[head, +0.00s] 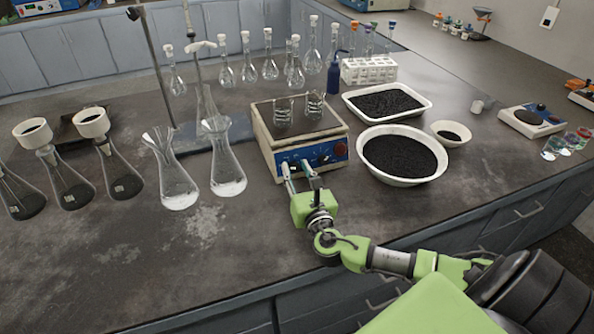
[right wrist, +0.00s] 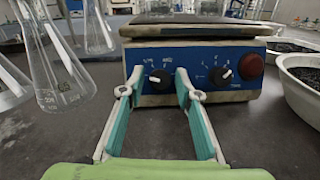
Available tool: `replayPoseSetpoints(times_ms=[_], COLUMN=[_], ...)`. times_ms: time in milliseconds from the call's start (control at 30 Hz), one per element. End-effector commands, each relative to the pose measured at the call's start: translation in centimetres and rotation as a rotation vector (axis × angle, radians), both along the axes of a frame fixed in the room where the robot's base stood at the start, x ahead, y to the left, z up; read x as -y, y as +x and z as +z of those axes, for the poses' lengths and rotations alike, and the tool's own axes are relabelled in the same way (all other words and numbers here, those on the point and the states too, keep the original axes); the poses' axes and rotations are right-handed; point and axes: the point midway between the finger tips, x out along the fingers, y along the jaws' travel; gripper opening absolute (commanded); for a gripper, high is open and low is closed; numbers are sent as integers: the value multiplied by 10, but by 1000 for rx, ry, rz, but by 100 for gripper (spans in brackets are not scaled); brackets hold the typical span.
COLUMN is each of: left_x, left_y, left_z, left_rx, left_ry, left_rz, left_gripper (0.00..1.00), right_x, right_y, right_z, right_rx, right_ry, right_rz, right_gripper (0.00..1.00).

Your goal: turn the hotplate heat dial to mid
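The hotplate (head: 262,124) has a blue front panel (right wrist: 200,55) with two black dials and a red round knob or lamp (right wrist: 250,67). The left dial (right wrist: 160,80) and the right dial (right wrist: 221,76) each have a white pointer mark, both slanted. The panel lettering is too small to read, so I cannot tell which is the heat dial. My right gripper (head: 297,168) is at the panel, its fingertips (right wrist: 160,82) on either side of the left dial with gaps between; it is open. My left gripper is not in view.
Two small beakers (head: 283,111) stand on the hotplate. Glass flasks (head: 225,165) stand to its left. A white bowl (head: 403,181) and a tray (head: 427,103) of black granules are close on its right. The bench in front is mostly clear.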

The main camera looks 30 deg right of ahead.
Motion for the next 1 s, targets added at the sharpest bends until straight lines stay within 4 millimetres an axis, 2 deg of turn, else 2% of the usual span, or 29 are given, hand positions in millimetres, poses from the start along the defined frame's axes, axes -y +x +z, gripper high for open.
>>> replayPoseSetpoints(times_ms=[33,100,567,1000], left_x=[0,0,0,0], left_y=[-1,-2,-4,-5], left_z=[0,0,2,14], left_rx=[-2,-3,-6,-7], left_ry=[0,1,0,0], left_rz=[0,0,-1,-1], left_gripper=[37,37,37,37], right_x=[0,0,0,-1], right_y=[0,0,0,1], right_z=[0,0,0,3], right_rx=[0,0,16,95], right_ry=[0,0,68,395], right_rz=[0,0,-30,-166], right_gripper=[13,0,0,0])
